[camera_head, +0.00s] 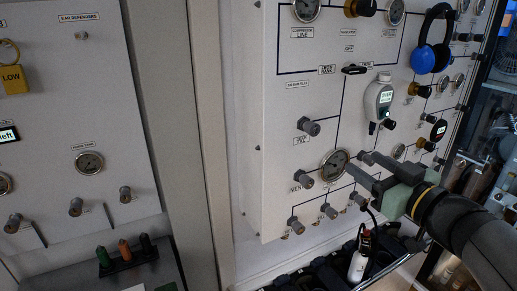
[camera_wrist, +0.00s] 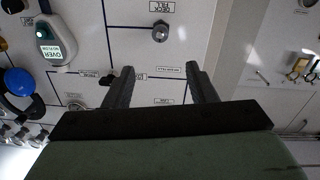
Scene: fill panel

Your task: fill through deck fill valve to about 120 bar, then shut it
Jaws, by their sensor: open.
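The deck fill valve is a grey knob (camera_head: 310,127) on the white panel, with a small label under it that seems to read DECK FILL. In the wrist view the knob (camera_wrist: 160,32) shows upside down, ahead of and between my fingers. My gripper (camera_head: 357,162) is open and empty, in front of the panel, to the right of and lower than the knob in the head view. Its fingers (camera_wrist: 160,80) are apart and do not touch the knob. A round gauge (camera_head: 335,163) sits below the knob, close to my fingertips in the picture; its reading is too small to tell.
A vent knob (camera_head: 304,180) and several lower knobs sit near the gauge. A grey handheld device (camera_head: 378,103) with a green OVER display hangs to the right, also in the wrist view (camera_wrist: 55,43). Blue ear defenders (camera_head: 432,45) hang at upper right.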

